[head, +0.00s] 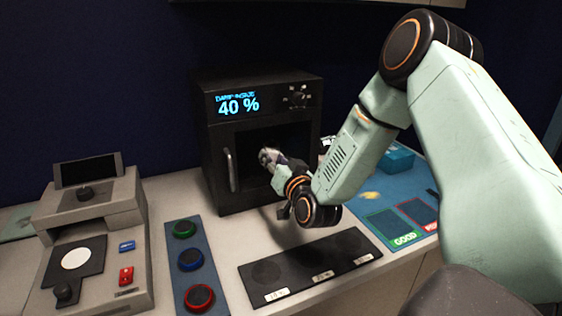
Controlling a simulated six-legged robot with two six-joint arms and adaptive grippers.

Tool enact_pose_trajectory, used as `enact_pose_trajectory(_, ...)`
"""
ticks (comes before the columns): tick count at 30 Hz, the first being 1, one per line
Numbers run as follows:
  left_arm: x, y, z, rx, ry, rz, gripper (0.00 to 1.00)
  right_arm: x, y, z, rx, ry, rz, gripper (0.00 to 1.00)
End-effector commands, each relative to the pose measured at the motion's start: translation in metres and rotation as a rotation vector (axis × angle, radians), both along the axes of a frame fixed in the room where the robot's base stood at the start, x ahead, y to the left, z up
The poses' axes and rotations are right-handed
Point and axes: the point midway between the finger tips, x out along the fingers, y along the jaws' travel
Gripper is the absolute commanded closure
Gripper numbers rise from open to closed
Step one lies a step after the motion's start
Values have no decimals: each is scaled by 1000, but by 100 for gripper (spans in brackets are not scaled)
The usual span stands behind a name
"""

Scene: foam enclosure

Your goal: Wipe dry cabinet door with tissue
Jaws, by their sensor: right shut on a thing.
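The dry cabinet (213,141) is a black box at the back of the bench. Its lit display reads 40 % under a small line of text, with a knob at its right. Its front door (240,140) has a dark panel and a light vertical handle (230,170) on the left. My right gripper (270,163) is in front of the dark panel, shut on a small pale, crumpled-looking thing, likely the tissue (267,156). I cannot tell whether it touches the door. My right wrist hides the door's lower right. My left gripper is out of view.
A grey machine (125,195) with a small screen stands at left. A blue strip with green, blue and red buttons (190,260) lies beside it. A black labelled mat (300,262) lies in front. A blue mat (365,220) marked GOOD and a blue box (398,160) are at right.

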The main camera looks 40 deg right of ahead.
Motion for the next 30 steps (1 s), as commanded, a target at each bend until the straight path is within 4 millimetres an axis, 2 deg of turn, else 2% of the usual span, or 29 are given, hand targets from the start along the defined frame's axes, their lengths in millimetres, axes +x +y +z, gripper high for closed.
enact_pose_trajectory(8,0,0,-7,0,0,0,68,3,11,0,-2,-1,3,93)
enact_pose_trajectory(22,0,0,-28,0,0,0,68,13,43,-1,-4,-1,6,93)
enact_pose_trajectory(30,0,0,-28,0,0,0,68,14,45,1,-2,-1,2,93)
